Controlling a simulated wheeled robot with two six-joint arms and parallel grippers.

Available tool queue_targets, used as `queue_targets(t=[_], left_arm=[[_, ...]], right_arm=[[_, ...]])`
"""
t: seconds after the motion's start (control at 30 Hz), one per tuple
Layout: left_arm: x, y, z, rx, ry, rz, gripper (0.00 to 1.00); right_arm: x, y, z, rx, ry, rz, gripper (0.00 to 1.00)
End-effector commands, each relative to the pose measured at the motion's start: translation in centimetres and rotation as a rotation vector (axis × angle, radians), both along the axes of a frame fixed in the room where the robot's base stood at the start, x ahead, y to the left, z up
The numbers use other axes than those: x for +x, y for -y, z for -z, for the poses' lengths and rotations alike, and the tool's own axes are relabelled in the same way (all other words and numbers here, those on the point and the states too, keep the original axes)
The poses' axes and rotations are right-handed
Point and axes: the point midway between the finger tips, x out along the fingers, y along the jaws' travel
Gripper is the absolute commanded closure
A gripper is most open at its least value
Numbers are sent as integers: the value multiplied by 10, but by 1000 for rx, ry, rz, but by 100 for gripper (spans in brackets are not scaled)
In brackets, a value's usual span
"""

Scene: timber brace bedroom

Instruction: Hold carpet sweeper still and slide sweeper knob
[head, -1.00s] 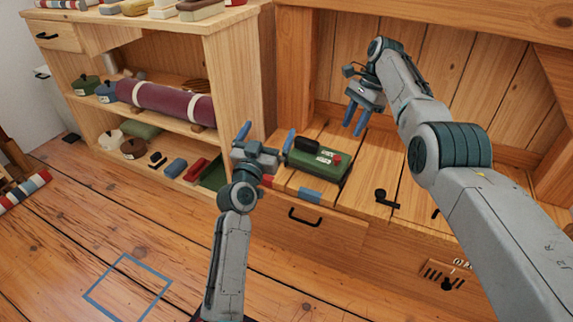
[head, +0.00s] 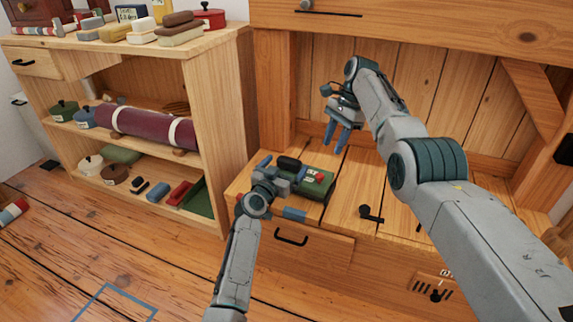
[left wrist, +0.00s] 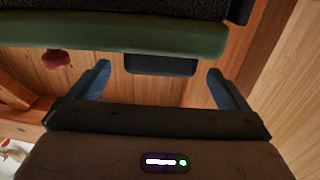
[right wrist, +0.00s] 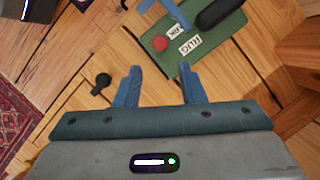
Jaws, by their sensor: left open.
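The carpet sweeper (head: 322,187) is a green box with a black handle part and a red knob (head: 320,178) on top. It lies on the wooden bench top. My left gripper (head: 282,170) is open at its left end. In the left wrist view the sweeper's green edge (left wrist: 130,36) crosses just beyond the open fingertips (left wrist: 158,78); I see no grip on it. My right gripper (head: 336,140) is open and empty above the sweeper. In the right wrist view the knob (right wrist: 160,43) and labelled sweeper top (right wrist: 220,50) lie beyond the fingertips (right wrist: 160,80).
A black latch (head: 370,213) is on the bench right of the sweeper. An open shelf (head: 222,130) with goods stands left. Wooden panels close the back.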

Motion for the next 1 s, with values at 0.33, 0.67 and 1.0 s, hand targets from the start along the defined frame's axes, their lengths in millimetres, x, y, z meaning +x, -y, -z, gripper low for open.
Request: queue_targets(t=[0.33,0.67,1.0], left_arm=[[17,7,0,0,0,0,2],[16,7,0,0,0,0,31],[16,7,0,0,0,0,67]], right_arm=[[0,0,0,0,0,0,64],[0,0,0,0,0,0,64],[5,4,6,-13,28,10,93]])
